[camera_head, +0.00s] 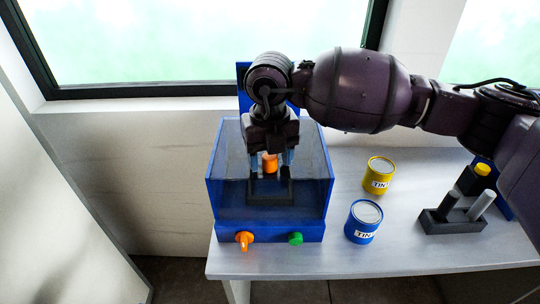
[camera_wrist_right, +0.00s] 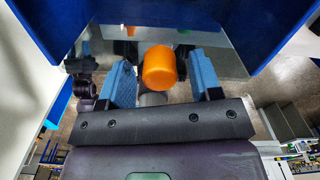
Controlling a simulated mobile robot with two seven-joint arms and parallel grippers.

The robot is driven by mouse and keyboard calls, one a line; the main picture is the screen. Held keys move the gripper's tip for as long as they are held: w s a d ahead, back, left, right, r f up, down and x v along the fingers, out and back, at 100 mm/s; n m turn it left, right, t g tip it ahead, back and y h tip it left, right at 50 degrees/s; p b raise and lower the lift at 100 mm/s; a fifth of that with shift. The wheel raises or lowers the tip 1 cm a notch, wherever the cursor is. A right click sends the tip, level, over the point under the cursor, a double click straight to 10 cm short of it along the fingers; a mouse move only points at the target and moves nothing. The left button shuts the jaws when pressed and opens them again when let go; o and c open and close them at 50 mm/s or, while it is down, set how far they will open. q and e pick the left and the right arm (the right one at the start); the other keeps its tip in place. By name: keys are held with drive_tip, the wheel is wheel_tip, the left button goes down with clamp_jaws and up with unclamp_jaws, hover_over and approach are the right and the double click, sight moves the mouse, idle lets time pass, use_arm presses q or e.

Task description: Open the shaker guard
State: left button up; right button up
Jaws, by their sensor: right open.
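The shaker (camera_head: 267,230) is a blue box on the table with smoky see-through panels that look like its guard (camera_head: 228,180). An orange cylindrical knob (camera_head: 270,163) shows at the middle of the box, below my right gripper. My right gripper (camera_head: 271,166) points down over the shaker with its two blue fingers apart. In the wrist view the orange knob (camera_wrist_right: 159,68) lies between the open fingers, with a gap on each side. I cannot tell how the knob joins the guard. My left gripper is not in view.
An orange knob (camera_head: 244,240) and a green button (camera_head: 295,238) are on the shaker's front. A yellow tin (camera_head: 379,175) and a blue tin (camera_head: 363,222) stand to its right. A dark holder (camera_head: 447,223) stands further right. The table front (camera_head: 320,264) is clear.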

drive_tip(key=c, duration=0.7)
clamp_jaws()
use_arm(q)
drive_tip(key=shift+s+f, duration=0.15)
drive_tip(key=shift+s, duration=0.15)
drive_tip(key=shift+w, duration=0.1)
use_arm(e)
drive_tip(key=shift+r, duration=0.1)
